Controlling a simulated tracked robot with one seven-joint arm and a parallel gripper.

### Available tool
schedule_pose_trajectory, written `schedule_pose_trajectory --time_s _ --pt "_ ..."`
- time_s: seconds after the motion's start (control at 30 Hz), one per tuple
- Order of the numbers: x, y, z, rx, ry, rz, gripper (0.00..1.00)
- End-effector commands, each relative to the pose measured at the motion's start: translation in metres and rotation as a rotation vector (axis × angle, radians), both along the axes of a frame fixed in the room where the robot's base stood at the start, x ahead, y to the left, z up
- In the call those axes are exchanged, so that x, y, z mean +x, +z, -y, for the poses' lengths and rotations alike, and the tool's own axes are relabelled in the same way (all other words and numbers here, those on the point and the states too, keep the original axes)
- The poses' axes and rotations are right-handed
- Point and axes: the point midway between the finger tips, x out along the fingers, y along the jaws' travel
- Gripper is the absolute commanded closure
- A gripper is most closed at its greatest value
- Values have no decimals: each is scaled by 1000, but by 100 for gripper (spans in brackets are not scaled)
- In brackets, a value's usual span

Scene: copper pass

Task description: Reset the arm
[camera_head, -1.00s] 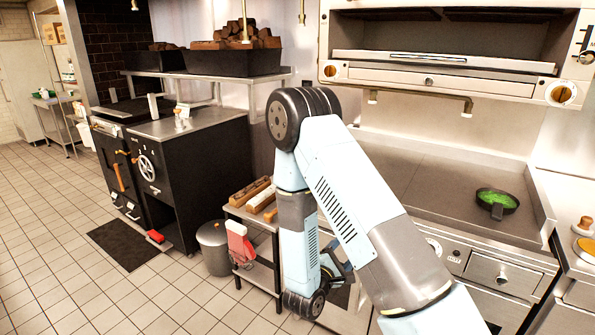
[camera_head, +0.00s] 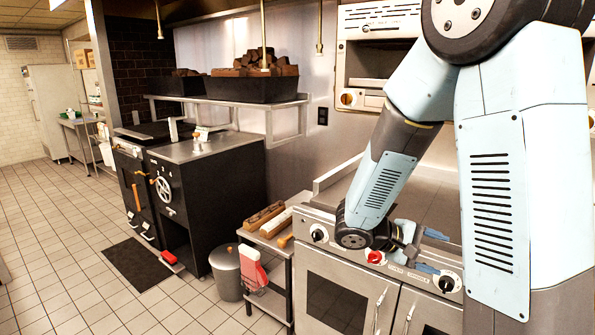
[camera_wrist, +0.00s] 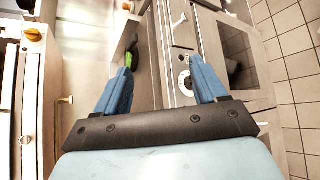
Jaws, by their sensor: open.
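My gripper (camera_head: 432,252) is in front of the steel range at the right of the head view, beside the range's knobs. Its two blue fingers are spread apart and nothing is between them. In the wrist view my gripper (camera_wrist: 163,85) is open, with the range front and its knobs seen sideways beyond the fingers. My arm folds down from the upper right of the head view and hides much of the range top and the oven above it.
A steel range (camera_head: 340,262) stands close by my gripper. Left of it are a small side table (camera_head: 283,248), a grey bin (camera_head: 226,272) and a black charcoal oven (camera_head: 215,185).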

Motion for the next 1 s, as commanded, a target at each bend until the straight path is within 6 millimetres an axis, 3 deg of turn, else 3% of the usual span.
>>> schedule_pose_trajectory --time_s 0.47,1.0 --pt "-71 45 -3 439 -228 151 29" --pt "-118 99 -43 958 -262 456 29"
